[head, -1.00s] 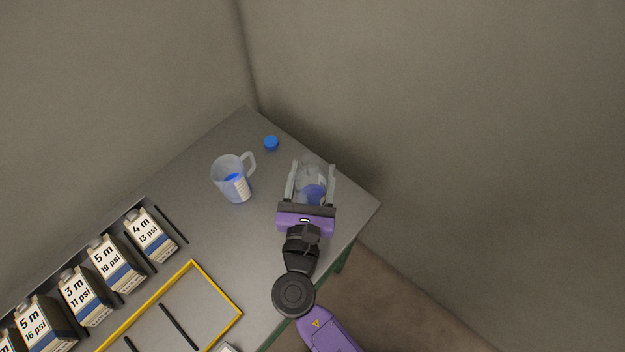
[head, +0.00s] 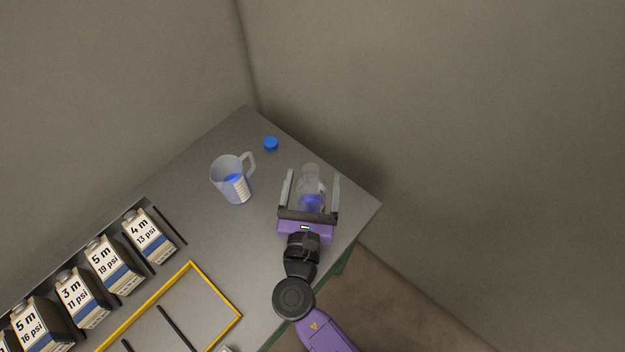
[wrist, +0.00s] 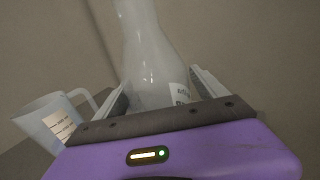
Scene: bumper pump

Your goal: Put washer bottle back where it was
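The washer bottle (head: 311,184) is clear, with blue liquid low inside. It appears upright near the table's right corner; contact under its base is hidden. My gripper (head: 313,174) has its fingers on both sides of the bottle, with visible gaps, so it is open around it. In the wrist view the bottle (wrist: 150,60) rises between the two fingers (wrist: 162,85), and its lower part is hidden by the gripper body. A blue cap (head: 271,143) lies on the table behind and left of the bottle.
A measuring jug (head: 228,181) with blue liquid stands left of the bottle; it also shows in the wrist view (wrist: 50,122). A yellow-framed area (head: 217,332) and a row of labelled cartons (head: 150,237) lie further left. The grey table (head: 205,225) has bare room between. Walls stand behind.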

